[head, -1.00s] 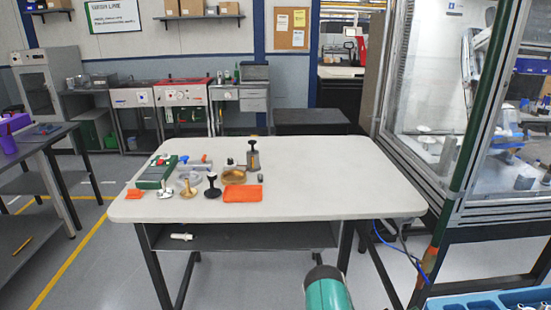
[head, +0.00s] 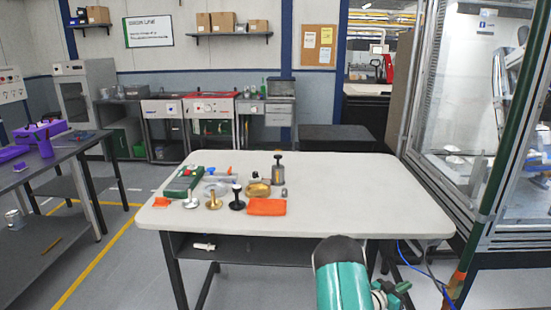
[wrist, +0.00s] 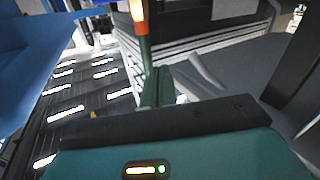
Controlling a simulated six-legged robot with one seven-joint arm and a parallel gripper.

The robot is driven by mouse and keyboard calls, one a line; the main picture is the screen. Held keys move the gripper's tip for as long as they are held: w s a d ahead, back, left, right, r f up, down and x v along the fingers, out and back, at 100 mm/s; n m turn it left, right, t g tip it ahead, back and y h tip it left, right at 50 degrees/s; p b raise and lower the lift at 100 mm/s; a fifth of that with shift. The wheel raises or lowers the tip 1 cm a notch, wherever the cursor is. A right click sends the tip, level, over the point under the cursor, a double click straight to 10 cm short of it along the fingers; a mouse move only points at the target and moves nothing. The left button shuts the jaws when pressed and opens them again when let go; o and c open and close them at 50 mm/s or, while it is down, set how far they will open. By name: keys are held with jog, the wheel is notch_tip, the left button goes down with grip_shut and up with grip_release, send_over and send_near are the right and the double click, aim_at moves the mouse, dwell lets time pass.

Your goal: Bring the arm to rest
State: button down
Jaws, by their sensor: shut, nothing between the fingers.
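My arm shows as a teal and black link at the bottom of the head view, in front of the table's near edge. A small dark green and pale part of it shows to the right of that link. In the wrist view, my teal hand fills the bottom behind a dark bar. My gripper (wrist: 157,84) shows beyond the bar as short green fingers close together, shut and empty. It is apart from the tabletop objects. The rest of the arm is out of view.
The white table (head: 350,190) carries a green box (head: 184,182), an orange tray (head: 266,207), a black-based part (head: 237,198) and several other parts. Its right half is bare. A glass-walled cabinet (head: 460,110) stands at right. A dark bench (head: 60,150) stands at left.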

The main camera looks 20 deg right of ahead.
jog(key=w+a+r+n+t+y, duration=0.4)
jog(key=w+a+r+t+y, duration=0.45)
jog(key=w+a+r, duration=0.8)
jog(key=s+a+r+n+t+y, duration=0.1)
jog(key=a+r+n+y, duration=0.1)
jog(key=a+r, duration=0.35)
jog(key=s+a+r+n+y, duration=0.1)
jog(key=a+r+y, duration=0.1)
jog(key=a, duration=0.6)
jog(key=s+a+r+n+y, duration=0.3)
jog(key=s+a, duration=0.2)
jog(key=a, duration=0.3)
jog(key=s+a+r+n+y, duration=0.2)
jog(key=s+a+r, duration=0.2)
jog(key=s+a, duration=0.3)
jog(key=s+a+n+g, duration=0.2)
jog(key=s+a, duration=0.2)
jog(key=s, duration=0.4)
jog(key=s+a+n+g, duration=0.2)
jog(key=s+a, duration=0.2)
jog(key=s, duration=0.5)
jog(key=shift+s, duration=0.15)
jog(key=c, duration=2.2)
grip_release()
jog(key=shift+y, duration=0.25)
